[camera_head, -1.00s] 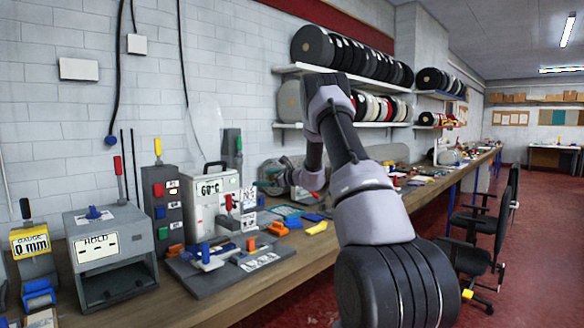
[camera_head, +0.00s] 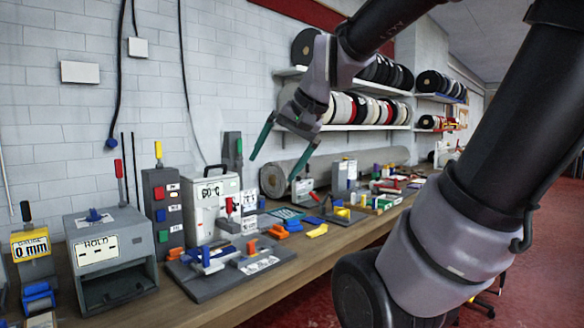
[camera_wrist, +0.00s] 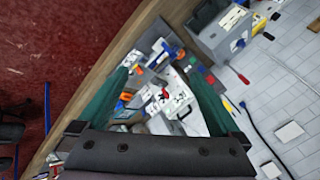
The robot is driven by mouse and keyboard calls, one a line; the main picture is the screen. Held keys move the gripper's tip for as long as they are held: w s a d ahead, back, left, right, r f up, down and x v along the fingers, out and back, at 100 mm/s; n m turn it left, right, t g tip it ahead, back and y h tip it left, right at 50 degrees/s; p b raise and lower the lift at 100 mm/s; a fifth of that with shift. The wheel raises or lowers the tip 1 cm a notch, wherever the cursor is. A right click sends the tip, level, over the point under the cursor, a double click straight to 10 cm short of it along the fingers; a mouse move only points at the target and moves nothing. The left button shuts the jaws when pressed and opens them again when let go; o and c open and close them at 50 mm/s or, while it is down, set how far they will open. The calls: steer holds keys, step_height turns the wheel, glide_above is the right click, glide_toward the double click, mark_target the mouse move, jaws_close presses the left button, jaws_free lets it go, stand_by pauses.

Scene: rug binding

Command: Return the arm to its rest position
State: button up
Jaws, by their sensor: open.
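My gripper (camera_head: 281,146) is open and empty in the head view, raised in the air in front of the wall shelves. Its two teal fingers are spread apart and point down toward the bench. In the wrist view my gripper (camera_wrist: 158,88) shows two wide-apart teal fingers with nothing held between them. My arm reaches in from the right of the head view and bends at the upper middle. The fingers are clear of the bench top.
A wooden bench (camera_head: 226,305) runs along the wall. It bears a grey HOLD box (camera_head: 110,262), a white 60°C unit (camera_head: 214,204), a grey base plate (camera_head: 212,291) with small clamps, and a grey roll (camera_head: 274,180). Shelves with rolls (camera_head: 352,129) hang behind. Red floor (camera_head: 330,290) lies in front.

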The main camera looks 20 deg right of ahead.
steer(key=shift+n+t+h, duration=0.5)
steer(key=shift+n+h, duration=0.2)
steer(key=s, duration=0.1)
steer(key=s+d, duration=0.1)
steer(key=s+d+f, duration=0.1)
steer(key=shift+s, duration=0.4)
stand_by(0.9)
